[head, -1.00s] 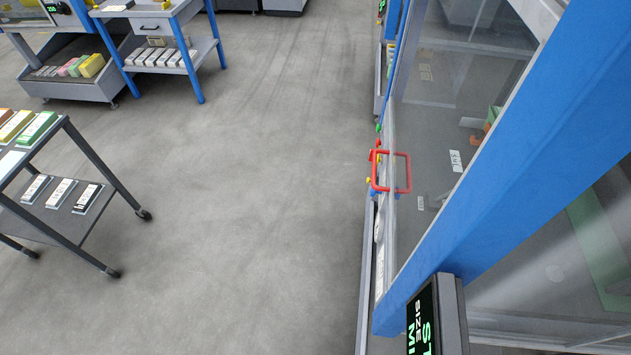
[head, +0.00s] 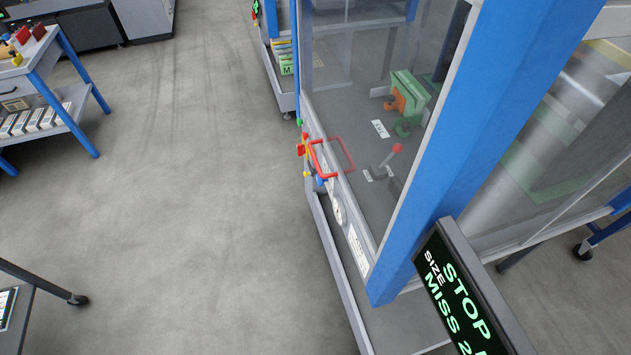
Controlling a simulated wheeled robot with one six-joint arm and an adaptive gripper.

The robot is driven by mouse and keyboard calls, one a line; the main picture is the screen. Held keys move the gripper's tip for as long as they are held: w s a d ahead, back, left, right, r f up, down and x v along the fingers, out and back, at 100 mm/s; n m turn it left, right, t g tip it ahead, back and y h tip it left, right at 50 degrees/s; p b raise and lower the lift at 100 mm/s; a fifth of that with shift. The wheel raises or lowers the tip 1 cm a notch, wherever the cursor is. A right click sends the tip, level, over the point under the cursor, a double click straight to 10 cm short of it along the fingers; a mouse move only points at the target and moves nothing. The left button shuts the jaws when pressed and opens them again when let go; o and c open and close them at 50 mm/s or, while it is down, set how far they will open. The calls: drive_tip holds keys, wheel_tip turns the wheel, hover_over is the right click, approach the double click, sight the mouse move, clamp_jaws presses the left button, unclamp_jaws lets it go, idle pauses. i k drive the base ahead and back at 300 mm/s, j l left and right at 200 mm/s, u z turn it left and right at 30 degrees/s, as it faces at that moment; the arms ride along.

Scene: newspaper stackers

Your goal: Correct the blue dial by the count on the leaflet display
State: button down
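A black display (head: 462,300) with green text stands at the lower right, tilted in the picture. It reads "STOP", "SIZE" and "MISS 2", with the rest cut off at the bottom edge. I cannot tell whether it is the leaflet display. A small blue part (head: 320,180) sits on the machine's front beside the red door handle, among red, yellow and green parts. It is too small to tell whether it is the blue dial. My gripper is not in view.
The machine has blue posts (head: 475,140), a clear door with a red handle (head: 318,158), and a red-knobbed lever (head: 397,149) behind it. A blue-legged table (head: 74,112) stands at the left, a dark cart (head: 40,283) lower left. The grey floor between is clear.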

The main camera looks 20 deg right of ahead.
sight(319, 180)
drive_tip(key=j, duration=0.65)
drive_tip(key=i+j, duration=0.1)
drive_tip(key=j, duration=0.4)
drive_tip(key=i+j, duration=0.1)
drive_tip(key=j, duration=0.4)
drive_tip(key=i+j+z, duration=0.1)
drive_tip(key=j, duration=0.35)
drive_tip(key=i+j, duration=0.15)
drive_tip(key=i, duration=0.3)
drive_tip(key=i+j, duration=0.1)
drive_tip(key=i, duration=0.35)
drive_tip(key=z, duration=0.05)
